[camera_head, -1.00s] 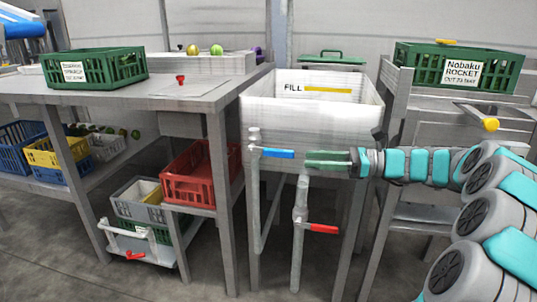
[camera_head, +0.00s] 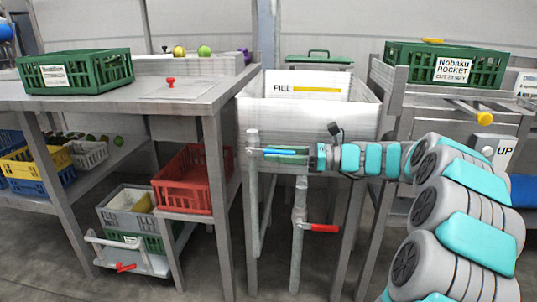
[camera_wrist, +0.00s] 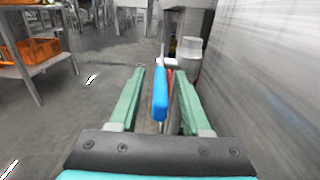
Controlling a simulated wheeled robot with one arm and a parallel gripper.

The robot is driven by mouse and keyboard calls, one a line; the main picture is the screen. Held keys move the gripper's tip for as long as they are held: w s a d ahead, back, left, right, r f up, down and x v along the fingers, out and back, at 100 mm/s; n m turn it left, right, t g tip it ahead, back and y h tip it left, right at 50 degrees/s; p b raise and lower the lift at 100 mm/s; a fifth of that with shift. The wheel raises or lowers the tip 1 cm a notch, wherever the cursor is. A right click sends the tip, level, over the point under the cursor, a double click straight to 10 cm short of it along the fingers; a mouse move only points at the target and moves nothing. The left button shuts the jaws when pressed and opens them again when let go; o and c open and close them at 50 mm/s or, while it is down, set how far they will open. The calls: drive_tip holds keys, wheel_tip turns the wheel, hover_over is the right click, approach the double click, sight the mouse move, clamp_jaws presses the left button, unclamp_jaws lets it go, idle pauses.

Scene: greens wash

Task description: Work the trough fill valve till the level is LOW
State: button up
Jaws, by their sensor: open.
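The white trough (camera_head: 310,118) stands on a grey frame in the middle of the head view, with a FILL label and a yellow bar (camera_head: 316,89) on its inner back wall. A blue lever (camera_head: 284,152) sits on the left pipe below the trough's front. A red lever (camera_head: 321,228) sits on the lower pipe. My gripper (camera_head: 285,156) is at the blue lever in the head view. In the wrist view my open gripper (camera_wrist: 158,98) has green fingers on both sides of the blue lever (camera_wrist: 160,95); I see a gap on each side. The water level is not clear to see.
A steel table (camera_head: 170,98) with a green crate (camera_head: 75,72) is at left, with a red crate (camera_head: 187,182) below. A green ROCKET crate (camera_head: 420,66) is at right, above an UP panel (camera_head: 494,149). The trough wall (camera_wrist: 265,80) runs close along the right in the wrist view.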

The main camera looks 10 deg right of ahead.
drive_tip(key=shift+x, duration=1.05)
clamp_jaws()
idle(0.7)
